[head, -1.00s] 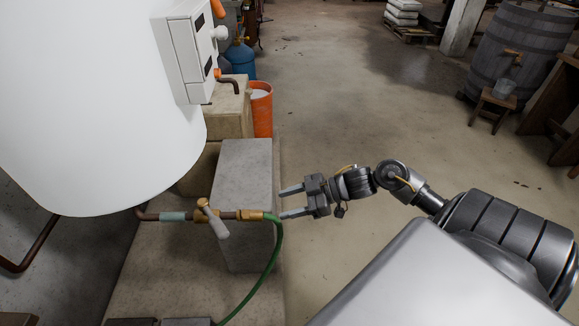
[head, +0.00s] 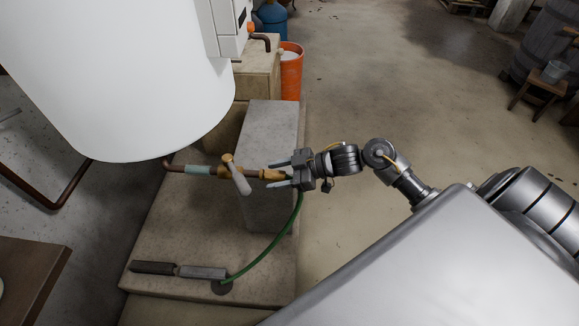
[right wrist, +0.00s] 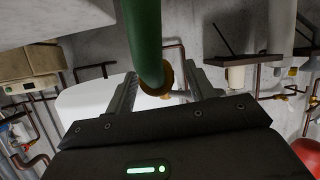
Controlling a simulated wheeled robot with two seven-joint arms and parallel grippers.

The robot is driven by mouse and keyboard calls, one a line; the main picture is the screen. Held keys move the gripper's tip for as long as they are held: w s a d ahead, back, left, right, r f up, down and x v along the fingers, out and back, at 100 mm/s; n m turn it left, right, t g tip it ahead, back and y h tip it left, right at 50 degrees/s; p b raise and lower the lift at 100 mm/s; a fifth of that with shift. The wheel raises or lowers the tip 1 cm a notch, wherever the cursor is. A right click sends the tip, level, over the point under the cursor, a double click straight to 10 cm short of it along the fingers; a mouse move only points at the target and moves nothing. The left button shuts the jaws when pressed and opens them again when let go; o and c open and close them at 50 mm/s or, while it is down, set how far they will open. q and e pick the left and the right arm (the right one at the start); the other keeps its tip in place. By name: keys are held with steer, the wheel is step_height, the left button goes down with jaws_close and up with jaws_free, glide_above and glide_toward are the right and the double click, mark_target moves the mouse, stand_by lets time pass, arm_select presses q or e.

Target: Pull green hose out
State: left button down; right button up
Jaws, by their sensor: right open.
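The green hose (head: 274,238) runs from a brass fitting (head: 270,174) on the valve pipe, curving down to a dark round drain (head: 222,287) in the slab. My right gripper (head: 276,176) is open at the hose end, one finger on each side of the fitting in the head view. In the right wrist view the hose (right wrist: 144,35) passes between the open fingers, in front of the brass fitting (right wrist: 163,84). I cannot tell whether either finger touches. My left gripper is not in view.
A white tank (head: 130,80) hangs over the pipe at the left. A grey concrete block (head: 270,125) stands behind the pipe. A flat dark-handled tool (head: 180,271) lies on the slab near the drain. An orange bucket (head: 291,75) stands behind.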

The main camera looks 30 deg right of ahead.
steer(key=shift+w+a+f, duration=0.15)
steer(key=shift+a, duration=0.1)
steer(key=c, duration=1.1)
steer(key=o, duration=0.3)
steer(key=c, duration=0.4)
steer(key=shift+o, duration=0.2)
steer(key=s+d+p, duration=0.2)
steer(key=s+d, duration=0.2)
steer(key=d, duration=0.1)
steer(key=shift+d, duration=0.1)
steer(key=shift+r, duration=0.2)
steer(key=shift+r+p, duration=3.85)
steer(key=shift+p, duration=0.55)
jaws_close()
